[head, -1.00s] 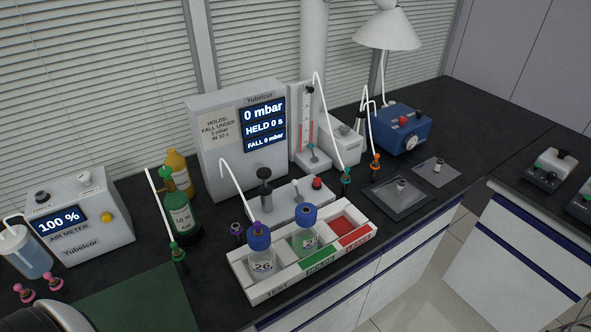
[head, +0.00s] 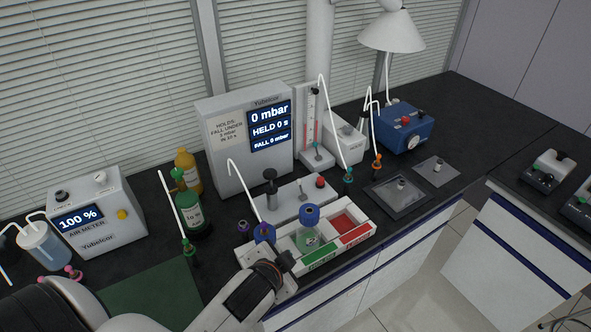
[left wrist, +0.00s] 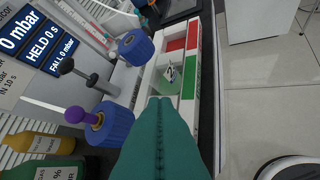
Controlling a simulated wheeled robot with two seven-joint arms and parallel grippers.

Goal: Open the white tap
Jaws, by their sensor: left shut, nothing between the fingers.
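A white knob (head: 99,178), which may be the white tap, stands on top of the air meter (head: 95,215) at the left of the head view, beside a black knob (head: 60,196). I cannot tell for certain that it is the tap. My left gripper (head: 287,263) is over the near left part of the white tray, far to the right of the air meter. Its green fingers (left wrist: 162,102) are shut and empty in the left wrist view. My forearm and wrist hide the near left bottle's body. My right gripper is not in view.
The tray (head: 350,243) holds blue-capped bottles; one cap (left wrist: 104,124) carries a purple fitting. The pressure box (head: 235,160) stands behind it. Green (head: 192,213) and yellow (head: 188,172) bottles and a green-tipped tube (head: 189,248) stand between air meter and tray.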

